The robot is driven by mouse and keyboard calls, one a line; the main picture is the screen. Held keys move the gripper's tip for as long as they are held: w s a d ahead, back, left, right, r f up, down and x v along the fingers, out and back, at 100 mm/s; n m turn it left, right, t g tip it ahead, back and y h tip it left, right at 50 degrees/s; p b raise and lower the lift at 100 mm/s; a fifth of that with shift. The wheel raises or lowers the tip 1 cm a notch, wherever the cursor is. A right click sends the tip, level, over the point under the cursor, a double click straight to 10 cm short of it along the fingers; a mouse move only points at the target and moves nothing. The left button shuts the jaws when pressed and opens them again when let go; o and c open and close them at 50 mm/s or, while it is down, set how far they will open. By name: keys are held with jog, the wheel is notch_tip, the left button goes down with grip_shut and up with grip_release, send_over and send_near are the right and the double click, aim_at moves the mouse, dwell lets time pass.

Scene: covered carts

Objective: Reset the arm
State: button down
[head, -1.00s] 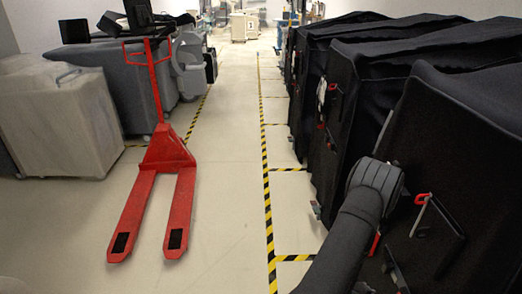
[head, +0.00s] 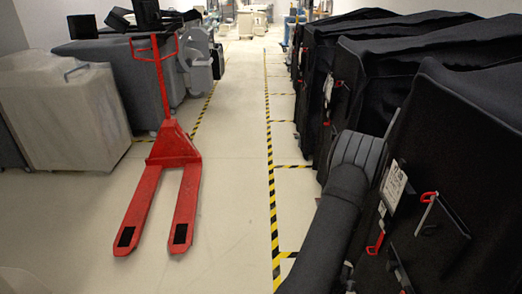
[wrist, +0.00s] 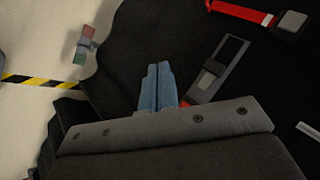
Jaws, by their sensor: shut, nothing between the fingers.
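My gripper (wrist: 158,88) shows in the wrist view as two blue-grey fingers lying together, with nothing between them. Behind the fingers is the black cover of a cart (wrist: 125,40). A grey and black latch-like part (wrist: 218,68) with a red end lies just right of the fingertips; I cannot tell whether they touch. In the head view my arm (head: 335,220) reaches up from the bottom edge, beside the nearest covered cart (head: 455,150). The gripper itself is hidden in the head view.
Black-covered carts (head: 400,60) line the right side. A red pallet jack (head: 170,150) stands at left, by a pale covered cart (head: 65,115). Yellow-black floor tape (head: 270,175) runs along the open aisle. A red strap (wrist: 238,12) shows at the wrist view's top.

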jog(key=a+r+n+g+y, duration=0.3)
jog(key=a+r+n+y, duration=0.3)
jog(key=a+r+n, duration=0.5)
jog(key=s+a+r+n+g+h, duration=0.1)
jog(key=s+r+n+g+h, duration=0.3)
jog(key=s+r+n+g, duration=0.3)
jog(key=shift+s+r+n+g, duration=0.4)
jog(key=shift+s+r+n, duration=2.1)
jog(key=shift+r+n, duration=1.4)
jog(key=shift+a, duration=0.1)
dwell(2.2)
